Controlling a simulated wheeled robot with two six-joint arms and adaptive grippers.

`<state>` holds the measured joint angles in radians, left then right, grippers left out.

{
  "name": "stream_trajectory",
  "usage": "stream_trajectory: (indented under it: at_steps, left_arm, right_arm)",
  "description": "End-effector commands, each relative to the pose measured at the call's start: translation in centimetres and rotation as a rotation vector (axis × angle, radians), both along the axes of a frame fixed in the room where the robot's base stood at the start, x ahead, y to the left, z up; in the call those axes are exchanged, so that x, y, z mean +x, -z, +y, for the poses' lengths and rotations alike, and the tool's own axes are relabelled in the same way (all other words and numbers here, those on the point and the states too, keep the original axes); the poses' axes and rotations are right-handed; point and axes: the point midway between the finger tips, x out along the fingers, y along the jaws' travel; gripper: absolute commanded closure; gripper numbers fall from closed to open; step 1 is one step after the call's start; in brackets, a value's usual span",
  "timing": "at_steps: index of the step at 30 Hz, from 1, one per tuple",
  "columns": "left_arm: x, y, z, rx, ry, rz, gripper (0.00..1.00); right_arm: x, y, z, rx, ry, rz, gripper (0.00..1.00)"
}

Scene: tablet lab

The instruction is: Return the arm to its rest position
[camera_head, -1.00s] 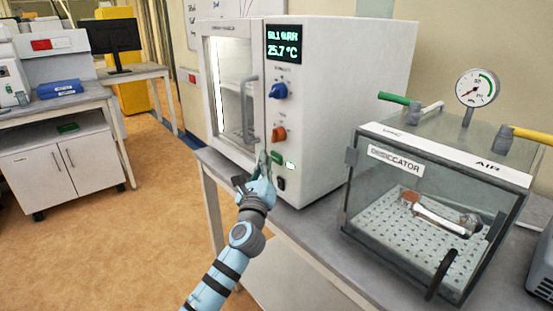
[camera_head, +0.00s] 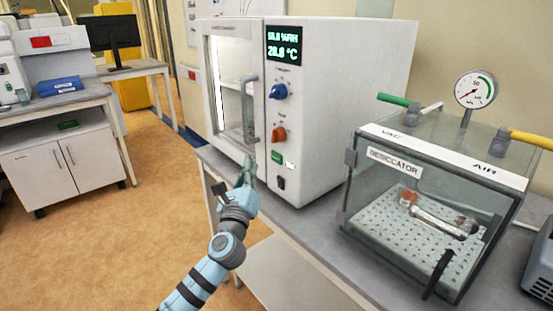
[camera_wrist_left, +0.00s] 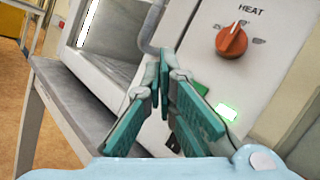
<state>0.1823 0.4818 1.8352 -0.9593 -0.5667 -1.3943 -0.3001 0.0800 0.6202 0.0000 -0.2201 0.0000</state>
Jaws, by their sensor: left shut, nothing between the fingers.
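My left gripper (camera_head: 248,172) is in front of the white climate chamber (camera_head: 350,90), low by its door and control panel. Its fingers are shut and empty. In the left wrist view the teal finger pads (camera_wrist_left: 163,88) are close together, below and left of the orange heat knob (camera_wrist_left: 231,42). The chamber display (camera_head: 284,45) is lit and reads about 28.8 °C. My right gripper is not in view.
A clear desiccator (camera_head: 395,170) with a gauge (camera_head: 475,89) stands on the grey bench right of the chamber. Inside it lies a tube-like item (camera_head: 435,222). A blue binder (camera_head: 60,86) lies on a bench at the left. The floor (camera_head: 110,245) at the left is open.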

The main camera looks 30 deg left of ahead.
Motion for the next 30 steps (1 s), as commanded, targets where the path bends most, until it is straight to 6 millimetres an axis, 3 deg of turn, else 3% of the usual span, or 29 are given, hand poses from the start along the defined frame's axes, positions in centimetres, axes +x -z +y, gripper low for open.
stream_trajectory:
  at_steps: [11, 14, 17, 21, 24, 27, 30]
  left_arm:
    - [0.0, 0.0, 0.0, -0.003, 0.0, 0.0, 1.0]
    - [-0.7, 1.6, -0.2, -0.11, 0.008, -0.003, 1.0]
    - [-3.2, 6.9, -0.8, -0.458, 0.01, -0.01, 1.0]
    - [-10.1, 17.5, -3.8, -1.157, -0.111, -0.017, 1.0]
    - [-15.2, 22.9, -6.7, -1.527, -0.264, -0.023, 1.0]
    - [-19.8, 26.3, -9.7, -1.79, -0.431, -0.03, 1.0]
    - [-24.0, 28.5, -12.5, -1.987, -0.603, -0.039, 1.0]
  right_arm:
    - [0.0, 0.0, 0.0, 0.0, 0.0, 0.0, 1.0]
    - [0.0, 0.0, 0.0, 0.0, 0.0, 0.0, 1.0]
    - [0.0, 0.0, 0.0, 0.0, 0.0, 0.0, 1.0]
    - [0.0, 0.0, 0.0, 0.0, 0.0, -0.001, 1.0]
    - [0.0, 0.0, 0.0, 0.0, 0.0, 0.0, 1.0]
    - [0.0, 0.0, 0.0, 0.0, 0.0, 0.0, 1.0]
    - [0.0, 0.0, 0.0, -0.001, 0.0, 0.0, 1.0]
